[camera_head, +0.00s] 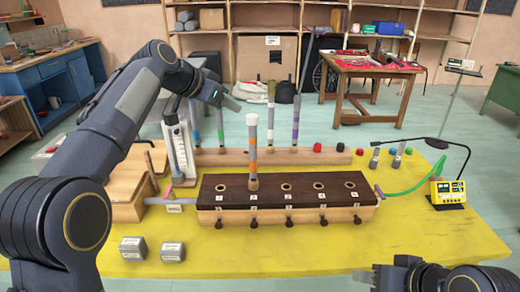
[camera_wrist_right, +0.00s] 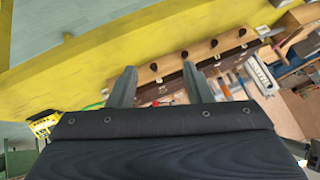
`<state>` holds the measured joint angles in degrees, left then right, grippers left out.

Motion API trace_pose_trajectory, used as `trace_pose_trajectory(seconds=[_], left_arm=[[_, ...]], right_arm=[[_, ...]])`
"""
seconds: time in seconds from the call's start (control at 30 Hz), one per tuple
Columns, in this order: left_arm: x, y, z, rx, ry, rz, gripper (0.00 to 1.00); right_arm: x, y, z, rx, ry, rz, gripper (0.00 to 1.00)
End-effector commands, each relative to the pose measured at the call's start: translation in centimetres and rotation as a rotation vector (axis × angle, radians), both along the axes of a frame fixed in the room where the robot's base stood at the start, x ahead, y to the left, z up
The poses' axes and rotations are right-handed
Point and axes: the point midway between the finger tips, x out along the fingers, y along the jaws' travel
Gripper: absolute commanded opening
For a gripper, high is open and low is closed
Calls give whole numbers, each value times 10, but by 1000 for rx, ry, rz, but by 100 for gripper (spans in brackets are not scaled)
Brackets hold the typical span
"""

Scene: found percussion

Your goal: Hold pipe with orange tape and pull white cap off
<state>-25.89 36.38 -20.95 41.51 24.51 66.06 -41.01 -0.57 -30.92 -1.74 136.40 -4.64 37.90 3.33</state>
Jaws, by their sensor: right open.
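The pipe with orange tape (camera_head: 252,154) stands upright in a hole of the dark-topped wooden block (camera_head: 330,190). The white cap (camera_head: 252,119) sits on its top end. My left gripper (camera_head: 238,98) is in the air, up and to the left of the cap, apart from it; its jaw opening is unclear at this angle. My right gripper (camera_head: 367,279) is low at the front edge, far from the pipe. In the right wrist view my right gripper (camera_wrist_right: 159,80) is open with nothing between its fingers.
Other taped pipes, one purple-banded (camera_head: 295,121), stand in a wooden rail (camera_head: 220,157) behind. Two grey blocks (camera_head: 172,251) lie at front left. A yellow device (camera_head: 448,191) with a black arm stands at right. The yellow mat (camera_head: 330,255) is clear in front.

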Motion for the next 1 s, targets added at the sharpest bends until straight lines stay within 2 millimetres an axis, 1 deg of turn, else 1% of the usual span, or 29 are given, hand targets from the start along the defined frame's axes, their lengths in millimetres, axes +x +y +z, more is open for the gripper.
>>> trace_pose_trajectory(seconds=[0.03,0.07,0.1,0.17,0.2,0.27,0.3,0.37,0.4,0.47,0.5,0.57,0.6,0.7,0.8,0.9,1.0], left_arm=[[0,0,0,0,1,1,36],[0,0,0,0,1,1,36],[0,0,-1,0,1,1,36],[0,0,-1,0,1,1,36],[0,0,-1,0,1,1,36],[0,0,-1,0,2,1,36],[0,0,-1,0,2,1,36],[0,0,-1,0,2,1,36],[0,0,-1,0,2,1,36],[0,0,-1,0,2,1,36],[0,0,-1,0,2,1,36],[0,1,-1,0,2,1,36],[0,1,-1,0,2,1,36],[0,0,-1,0,2,1,36],[0,1,-1,0,2,1,36],[0,1,-1,0,2,1,36],[0,1,-1,0,2,1,36]], right_arm=[[28,-4,6,-21,-42,-2,46],[45,-7,10,-37,-76,-4,46],[67,-9,16,-54,-121,-7,46],[100,-10,24,-78,-189,-4,46],[122,-9,29,-92,-237,1,46],[155,-6,35,-113,-311,14,46],[176,-1,39,-123,-361,26,46],[206,9,44,-135,-435,51,46],[225,17,46,-141,-485,70,46],[252,32,48,-145,-559,107,46],[268,44,48,-143,-609,134,46],[290,64,48,-138,-682,181,46],[303,78,46,-130,-728,213,46],[325,114,41,-103,-828,297,46],[337,145,34,-71,-904,371,46],[342,168,28,-41,-954,425,46],[344,180,25,-22,-983,457,46]])
